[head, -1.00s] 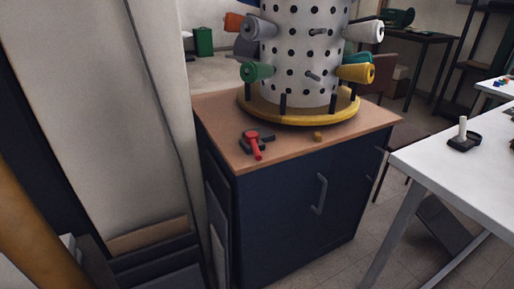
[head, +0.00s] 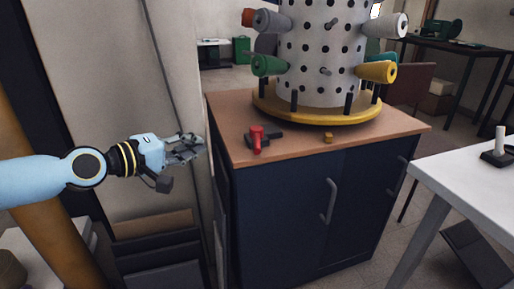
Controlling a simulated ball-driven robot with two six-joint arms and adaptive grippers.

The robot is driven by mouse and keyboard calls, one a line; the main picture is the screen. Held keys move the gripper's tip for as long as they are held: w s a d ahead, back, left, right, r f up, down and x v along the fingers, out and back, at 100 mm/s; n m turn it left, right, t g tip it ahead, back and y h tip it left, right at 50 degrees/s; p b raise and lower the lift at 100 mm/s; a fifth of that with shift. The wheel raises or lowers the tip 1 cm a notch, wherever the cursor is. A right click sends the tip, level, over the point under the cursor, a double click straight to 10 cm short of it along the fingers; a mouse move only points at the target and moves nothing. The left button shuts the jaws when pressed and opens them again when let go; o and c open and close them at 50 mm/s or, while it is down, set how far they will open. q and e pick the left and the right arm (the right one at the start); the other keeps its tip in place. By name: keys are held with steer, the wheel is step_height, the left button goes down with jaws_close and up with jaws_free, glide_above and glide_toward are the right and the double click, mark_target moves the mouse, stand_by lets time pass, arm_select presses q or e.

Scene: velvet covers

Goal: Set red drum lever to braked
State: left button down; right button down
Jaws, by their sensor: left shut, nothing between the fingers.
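The red drum lever (head: 257,139) sits on a dark mount at the front left of the wooden cabinet top. Its red handle points toward me and slightly left. The white perforated drum (head: 315,75) stands behind it on a yellow round base (head: 320,115), with spools of several colours on its pegs. My left gripper (head: 198,148) is shut and empty, left of the cabinet's front left corner and apart from the lever. My right gripper is not in view.
The dark blue cabinet (head: 290,200) carries the wooden top (head: 225,125). A white table (head: 460,170) with a joystick-like device (head: 498,150) stands at the right. A pale panel stands close behind my left arm.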

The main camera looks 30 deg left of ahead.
arm_select(q)
steer(key=b, duration=0.2)
glide_toward(255, 139)
steer(key=w+a, duration=0.3)
steer(key=d, duration=0.1)
steer(key=w+d, duration=0.1)
steer(key=d, duration=0.1)
steer(key=shift+w+f+p, duration=0.25)
steer(key=shift+w+p, duration=0.05)
steer(key=shift+w+d+f, duration=0.2)
steer(key=shift+d+f, duration=0.05)
steer(key=shift+d, duration=0.1)
